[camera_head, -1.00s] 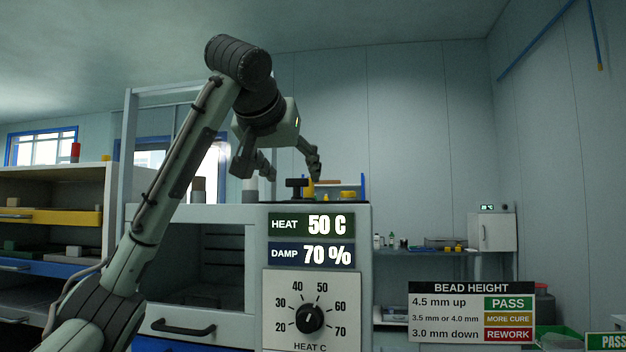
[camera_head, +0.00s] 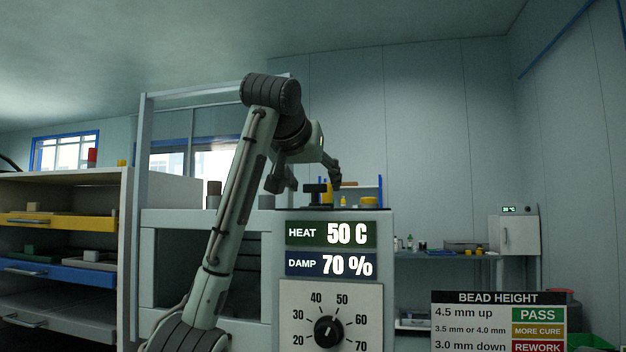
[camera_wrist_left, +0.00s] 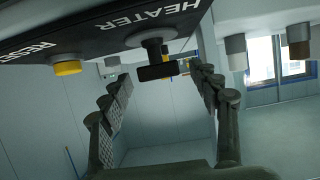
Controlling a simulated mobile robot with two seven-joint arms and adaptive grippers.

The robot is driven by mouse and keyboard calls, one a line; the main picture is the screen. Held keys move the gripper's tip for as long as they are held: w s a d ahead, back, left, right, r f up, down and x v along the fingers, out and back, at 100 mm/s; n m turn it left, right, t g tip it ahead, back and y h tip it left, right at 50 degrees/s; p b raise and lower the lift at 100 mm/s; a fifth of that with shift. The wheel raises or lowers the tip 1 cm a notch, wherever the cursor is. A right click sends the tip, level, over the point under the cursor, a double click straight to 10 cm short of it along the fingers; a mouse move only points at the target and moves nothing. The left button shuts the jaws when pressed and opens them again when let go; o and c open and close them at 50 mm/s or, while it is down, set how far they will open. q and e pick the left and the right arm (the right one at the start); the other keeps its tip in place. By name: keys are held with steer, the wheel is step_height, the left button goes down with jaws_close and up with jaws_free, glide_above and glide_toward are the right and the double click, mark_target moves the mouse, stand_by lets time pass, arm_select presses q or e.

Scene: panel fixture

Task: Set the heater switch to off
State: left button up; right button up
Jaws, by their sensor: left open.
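The heater switch is a black T-shaped handle (camera_head: 316,192) standing on top of the cabinet. In the left wrist view the handle (camera_wrist_left: 157,70) sticks out from a dark panel (camera_wrist_left: 115,30) lettered HEATER, seen upside down. My left gripper (camera_head: 308,180) is open, with its fingers spread around the area of the handle. In the wrist view the handle shows between the open fingers of the gripper (camera_wrist_left: 160,85). I cannot tell whether they touch it. My right gripper is not in view.
A yellow button (camera_wrist_left: 67,67) lettered RESET sits beside the switch. The cabinet front has a display (camera_head: 332,235) reading HEAT 50 C, DAMP 70 %, and a black dial (camera_head: 328,331). A drawer shelf (camera_head: 60,180) stands left. Several cylinders (camera_wrist_left: 298,42) show beyond the gripper.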

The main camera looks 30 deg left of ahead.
arm_select(q)
steer(key=shift+w, duration=0.1)
steer(key=c, duration=1.2)
steer(key=shift+o, duration=0.2)
